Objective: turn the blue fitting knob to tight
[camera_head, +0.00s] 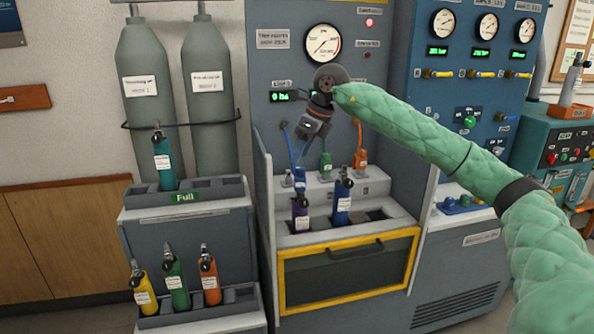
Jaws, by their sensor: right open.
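The blue fitting (300,179) hangs on a blue hose in the left bay of the testbench, just above a purple cylinder (301,213). Its knob is small and partly hidden by my gripper, so I cannot tell how far it is turned. My right gripper (300,160) comes down from above with its fingers pointing at the blue fitting. It is open, with the fingertips close above or around the fitting; contact cannot be told. My left gripper is not in view.
A green fitting (326,165) and an orange fitting (360,160) stand to the right. A blue cylinder (342,203) stands in the bench beside the purple one. The bench's left side wall (262,190) is close to my gripper. A yellow-framed door (348,270) is below.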

